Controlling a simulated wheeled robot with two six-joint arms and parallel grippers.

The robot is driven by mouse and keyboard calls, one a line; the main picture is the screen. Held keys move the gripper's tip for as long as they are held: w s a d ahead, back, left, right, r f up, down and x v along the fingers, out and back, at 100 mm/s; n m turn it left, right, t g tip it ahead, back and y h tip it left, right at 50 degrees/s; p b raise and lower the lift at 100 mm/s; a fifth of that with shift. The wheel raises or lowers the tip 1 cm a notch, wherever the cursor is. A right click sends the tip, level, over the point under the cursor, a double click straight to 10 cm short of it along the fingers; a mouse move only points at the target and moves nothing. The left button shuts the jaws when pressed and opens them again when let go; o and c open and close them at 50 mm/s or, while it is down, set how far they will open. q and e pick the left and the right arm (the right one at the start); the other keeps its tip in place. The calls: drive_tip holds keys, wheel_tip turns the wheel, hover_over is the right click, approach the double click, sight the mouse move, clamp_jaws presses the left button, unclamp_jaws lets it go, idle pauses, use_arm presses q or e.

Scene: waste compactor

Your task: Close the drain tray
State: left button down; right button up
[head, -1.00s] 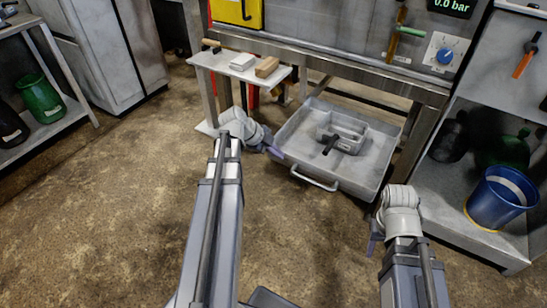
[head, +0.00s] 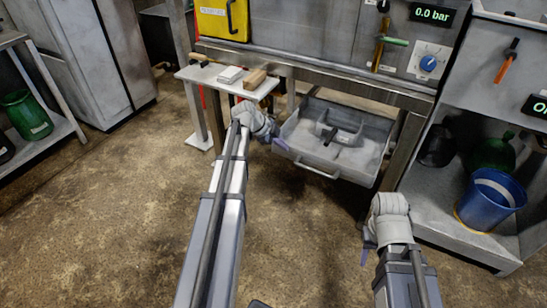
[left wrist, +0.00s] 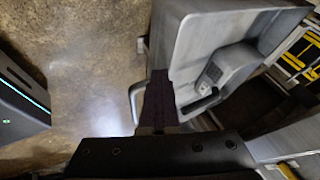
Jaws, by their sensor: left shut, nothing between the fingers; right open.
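The grey drain tray (head: 375,160) is partly pulled out under the bench, its back end beneath the bench edge. A bar handle (head: 317,170) runs along its front. A grey block with a black handle (head: 338,133) lies inside. My left gripper (head: 281,147) is shut and empty at the tray's front left corner. In the left wrist view, its dark fingers (left wrist: 158,100) overlap the edge of the tray (left wrist: 185,70), beside the handle (left wrist: 134,104); contact is hard to tell. My right gripper (head: 369,246) is open and empty, low over the floor, right of the tray and apart from it.
A small side table (head: 215,76) with blocks on it stands left of the tray, close to my left arm. A bench leg (head: 402,150) stands right of the tray. A blue bucket (head: 490,203) sits on the right shelf. The floor in front is clear.

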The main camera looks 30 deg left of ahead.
use_arm(q)
hover_over(308, 125)
drive_tip(key=shift+s, duration=0.15)
drive_tip(key=shift+w, duration=0.35)
drive_tip(key=shift+r, duration=0.1)
drive_tip(key=s, duration=3)
drive_tip(key=shift+s+a, duration=0.4)
drive_tip(key=shift+a, duration=0.05)
